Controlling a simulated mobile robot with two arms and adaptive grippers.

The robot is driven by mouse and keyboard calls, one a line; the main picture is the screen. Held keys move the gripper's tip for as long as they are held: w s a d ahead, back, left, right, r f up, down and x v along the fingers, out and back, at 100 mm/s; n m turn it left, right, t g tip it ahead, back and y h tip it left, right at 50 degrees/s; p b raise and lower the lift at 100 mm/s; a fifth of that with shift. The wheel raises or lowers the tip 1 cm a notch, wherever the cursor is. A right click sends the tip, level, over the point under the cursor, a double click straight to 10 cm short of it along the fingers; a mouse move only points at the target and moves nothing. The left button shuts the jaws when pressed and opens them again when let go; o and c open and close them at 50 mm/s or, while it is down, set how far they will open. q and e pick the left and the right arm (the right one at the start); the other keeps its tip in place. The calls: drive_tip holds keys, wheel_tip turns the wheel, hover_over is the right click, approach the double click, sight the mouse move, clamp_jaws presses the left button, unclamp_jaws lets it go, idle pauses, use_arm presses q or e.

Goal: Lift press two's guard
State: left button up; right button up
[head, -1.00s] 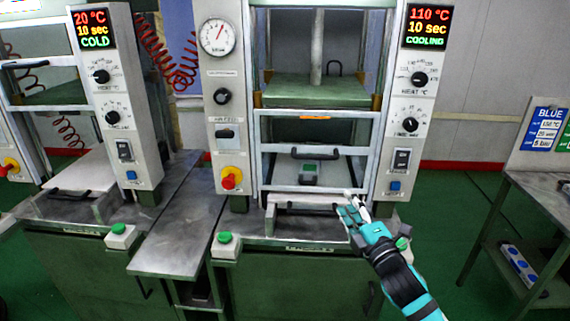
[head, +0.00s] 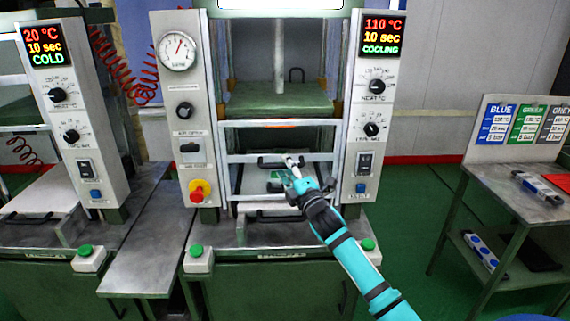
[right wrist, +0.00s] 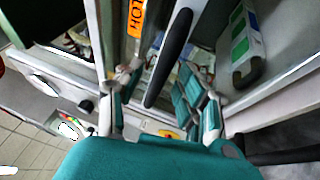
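The middle press has a guard (head: 238,158), a pale bar frame across its opening below the green platen. The guard's black handle (right wrist: 170,58) runs between the fingers of my right gripper (right wrist: 155,95) in the right wrist view. The fingers are apart on either side of the handle; I cannot see them clamped on it. In the head view my right gripper (head: 290,165) is in front of the guard and hides part of the handle. A mould (right wrist: 243,45) with green and blue patches lies behind the guard bars. My left gripper is out of view.
The middle press's display (head: 382,37) reads 110 °C, 10 sec, COOLING. A second press (head: 88,110), reading COLD, stands at the left. Green buttons (head: 196,251) sit on the front edge. A side table (head: 510,195) with colour cards stands at the right, past open floor.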

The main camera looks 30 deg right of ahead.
drive_tip(key=shift+w+d+r, duration=0.1)
drive_tip(key=shift+w+r, duration=0.05)
drive_tip(key=shift+w, duration=0.55)
clamp_jaws()
